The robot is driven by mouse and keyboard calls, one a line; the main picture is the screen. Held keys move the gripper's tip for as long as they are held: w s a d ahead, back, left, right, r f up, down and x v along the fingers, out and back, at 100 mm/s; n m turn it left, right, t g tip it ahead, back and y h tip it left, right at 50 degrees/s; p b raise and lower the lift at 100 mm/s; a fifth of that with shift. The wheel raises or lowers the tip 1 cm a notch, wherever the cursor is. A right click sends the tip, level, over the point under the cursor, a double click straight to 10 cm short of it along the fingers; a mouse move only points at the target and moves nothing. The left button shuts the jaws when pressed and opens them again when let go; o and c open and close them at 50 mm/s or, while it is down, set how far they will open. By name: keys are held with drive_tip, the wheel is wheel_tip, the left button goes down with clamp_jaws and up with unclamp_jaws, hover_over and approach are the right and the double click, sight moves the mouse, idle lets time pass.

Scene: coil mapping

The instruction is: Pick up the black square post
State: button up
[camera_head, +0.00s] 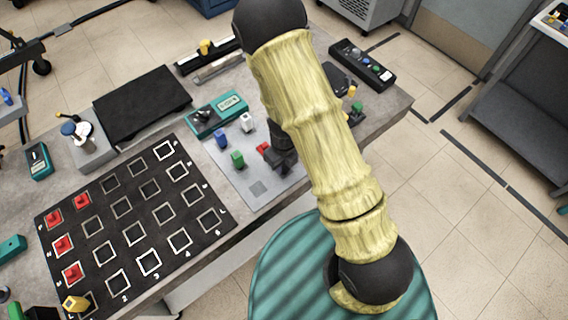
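My gripper (279,160) is a dark shape at the right part of a light grey plate (228,183), low over it. My yellow-sleeved arm covers much of it, and I cannot make out its fingers' opening. I cannot tell a black square post apart from the dark gripper; it may be hidden there or behind my arm. A red post (263,148) shows just left of the gripper. A green post (237,159), a blue post (221,139) and a white post (247,122) stand on the plate, left of the gripper.
A black board (205,200) with white-outlined squares lies left of the plate, with several red pieces and a yellow one (75,304). A teal meter (217,114), a black pad (142,103) and a button box (362,64) stand behind. The plate's front is mostly clear.

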drive_tip(key=shift+c, duration=0.8)
drive_tip(key=shift+r, duration=0.15)
wheel_tip(320, 180, up, 10)
drive_tip(key=p, duration=0.5)
